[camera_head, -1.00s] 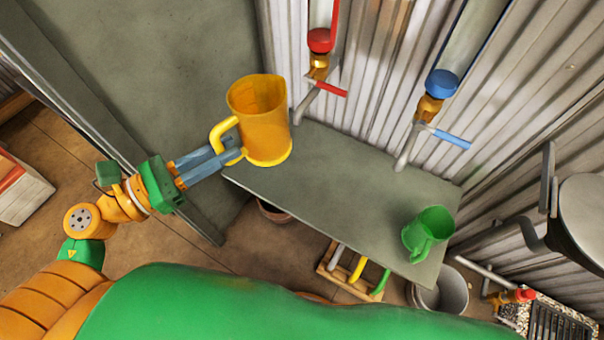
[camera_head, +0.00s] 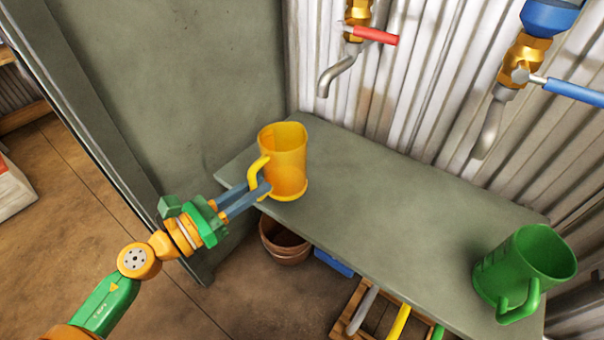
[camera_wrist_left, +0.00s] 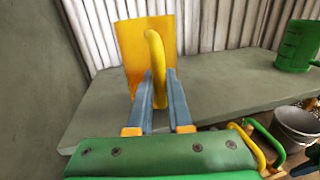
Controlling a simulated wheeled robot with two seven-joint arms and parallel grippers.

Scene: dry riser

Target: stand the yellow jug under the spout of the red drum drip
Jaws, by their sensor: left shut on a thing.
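The yellow jug (camera_head: 284,160) is upright at the left end of the grey shelf (camera_head: 400,220). I cannot tell whether its base touches the shelf. My left gripper (camera_head: 262,190) is shut on the jug's handle, which also shows between the fingers in the left wrist view (camera_wrist_left: 158,80). The spout with the red lever (camera_head: 335,75) is on the corrugated wall, behind and to the right of the jug, and its mouth is higher than the jug. The red drum itself is out of view.
A green jug (camera_head: 525,268) stands at the shelf's right end. A blue-lever spout (camera_head: 490,125) is on the wall to the right. A grey panel (camera_head: 180,80) rises at the left. Below are a brown pot (camera_head: 284,240) and a wooden rack (camera_head: 375,315). The shelf's middle is clear.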

